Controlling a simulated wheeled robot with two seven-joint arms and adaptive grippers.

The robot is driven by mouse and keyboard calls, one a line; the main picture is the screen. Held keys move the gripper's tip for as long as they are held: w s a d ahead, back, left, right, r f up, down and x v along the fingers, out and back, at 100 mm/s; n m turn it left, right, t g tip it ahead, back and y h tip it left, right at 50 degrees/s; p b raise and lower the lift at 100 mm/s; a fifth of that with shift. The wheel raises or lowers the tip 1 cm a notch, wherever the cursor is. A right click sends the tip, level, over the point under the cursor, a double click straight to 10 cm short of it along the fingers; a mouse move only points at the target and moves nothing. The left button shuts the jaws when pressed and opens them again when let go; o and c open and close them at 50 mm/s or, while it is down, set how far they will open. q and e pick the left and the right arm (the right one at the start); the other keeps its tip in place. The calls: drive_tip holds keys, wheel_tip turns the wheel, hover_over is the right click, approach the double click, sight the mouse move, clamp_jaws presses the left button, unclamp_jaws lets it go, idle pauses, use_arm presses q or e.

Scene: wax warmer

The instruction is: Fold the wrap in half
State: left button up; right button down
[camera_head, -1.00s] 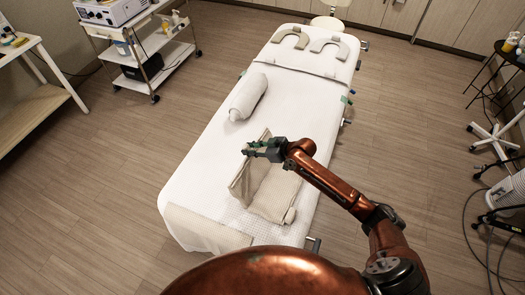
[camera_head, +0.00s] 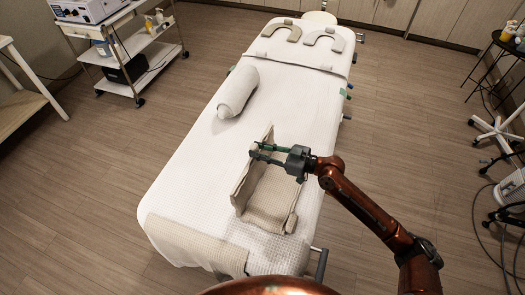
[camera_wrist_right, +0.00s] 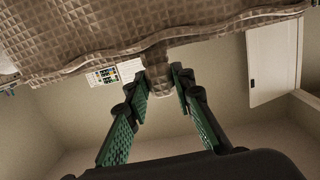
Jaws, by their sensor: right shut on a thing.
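The wrap (camera_head: 268,205) is a beige waffle-textured cloth on the white treatment bed. Its right part lies on the bed and its left part stands up like a wall. My right gripper (camera_head: 256,151) is at the far upper edge of the wrap, its green fingers pointing left. In the right wrist view the fingers (camera_wrist_right: 160,80) are shut on a narrow fold of the wrap (camera_wrist_right: 150,45), which hangs across the top of the picture. The exact grip in the head view is small. My left gripper is not in view.
A white bolster (camera_head: 237,92) lies on the bed (camera_head: 310,100) beyond the wrap. A beige towel (camera_head: 195,243) covers the near left corner. A trolley (camera_head: 125,55) stands at the upper left.

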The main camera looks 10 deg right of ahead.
drive_tip(key=shift+s+d, duration=0.1)
drive_tip(key=shift+d, duration=0.05)
idle(0.4)
drive_tip(key=c, duration=1.6)
unclamp_jaws()
drive_tip(key=shift+d, duration=0.1)
drive_tip(key=v, duration=1.1)
drive_tip(key=shift+s+d+f, duration=0.1)
drive_tip(key=shift+s+d, duration=0.2)
drive_tip(key=shift+d, duration=0.05)
drive_tip(key=shift+c, duration=0.8)
